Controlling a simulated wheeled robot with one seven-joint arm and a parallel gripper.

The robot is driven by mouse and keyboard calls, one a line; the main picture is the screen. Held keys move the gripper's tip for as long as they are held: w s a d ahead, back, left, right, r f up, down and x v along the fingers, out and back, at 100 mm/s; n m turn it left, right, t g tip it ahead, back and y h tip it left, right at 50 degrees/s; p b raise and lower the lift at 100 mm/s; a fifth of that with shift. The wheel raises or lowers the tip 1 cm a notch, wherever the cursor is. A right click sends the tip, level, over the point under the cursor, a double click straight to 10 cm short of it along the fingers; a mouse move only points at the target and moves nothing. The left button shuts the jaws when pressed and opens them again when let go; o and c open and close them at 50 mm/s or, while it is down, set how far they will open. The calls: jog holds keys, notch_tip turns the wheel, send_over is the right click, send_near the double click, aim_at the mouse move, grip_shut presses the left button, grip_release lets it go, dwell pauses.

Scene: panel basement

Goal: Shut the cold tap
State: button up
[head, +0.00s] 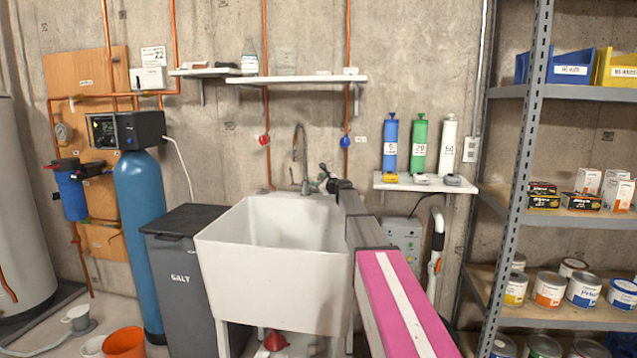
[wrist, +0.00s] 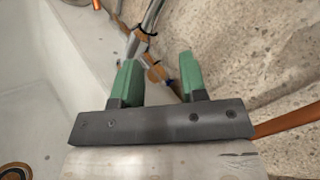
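A chrome faucet (head: 302,160) with a tall curved spout stands at the back of the white sink (head: 275,285). My gripper (head: 328,178) is just right of the faucet base, over the sink's back rim, and partly hides that side. In the wrist view, my green fingers (wrist: 159,72) are apart with nothing gripped. A chrome pipe and brass-coloured fitting (wrist: 135,40) lie just beyond them; contact cannot be told. A blue round handle (head: 345,142) is on the right copper pipe above my gripper. A red one (head: 264,140) is on the left pipe. The cold tap's setting cannot be told.
A wall shelf (head: 425,184) with blue, green and white cylinders is right of the sink. A grey salt bin (head: 180,270) and blue tank (head: 143,230) stand left. Metal shelving (head: 540,100) is at right. Bare concrete wall is close behind the faucet.

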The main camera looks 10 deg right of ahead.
jog(key=shift+w+a, duration=0.2)
jog(key=shift+w, duration=0.15)
grip_shut()
